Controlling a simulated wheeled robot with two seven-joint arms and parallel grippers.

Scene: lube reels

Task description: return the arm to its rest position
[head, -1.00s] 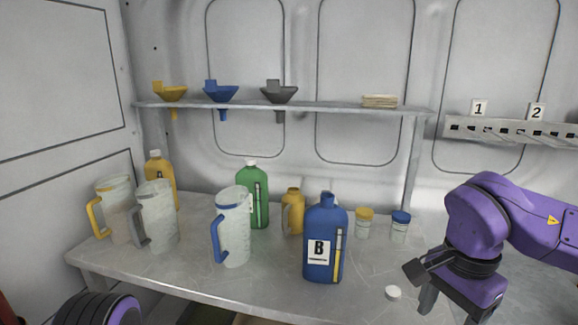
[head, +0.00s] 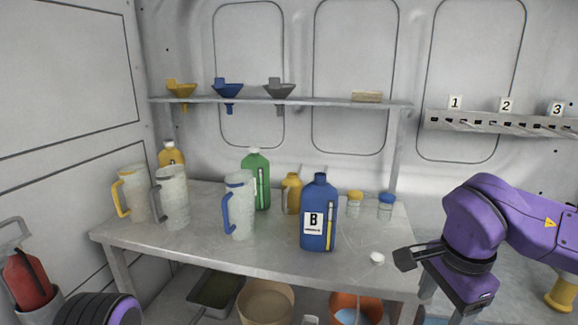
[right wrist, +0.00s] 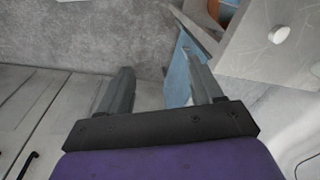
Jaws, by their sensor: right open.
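My right arm (head: 485,215) comes in from the right in the head view. Its gripper (head: 447,305) hangs pointing down off the table's front right corner, its lower end near the picture's bottom edge. In the right wrist view the two grey fingers of the right gripper (right wrist: 157,75) stand wide apart with nothing between them. A purple and black part of my left arm (head: 95,309) shows at the bottom left; the left gripper is out of view.
The table (head: 270,255) holds jugs, a blue bottle B (head: 319,215), a green bottle (head: 256,180) and a loose white cap (head: 377,258), also in the wrist view (right wrist: 278,34). Containers stand below, including an orange bucket (head: 350,305).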

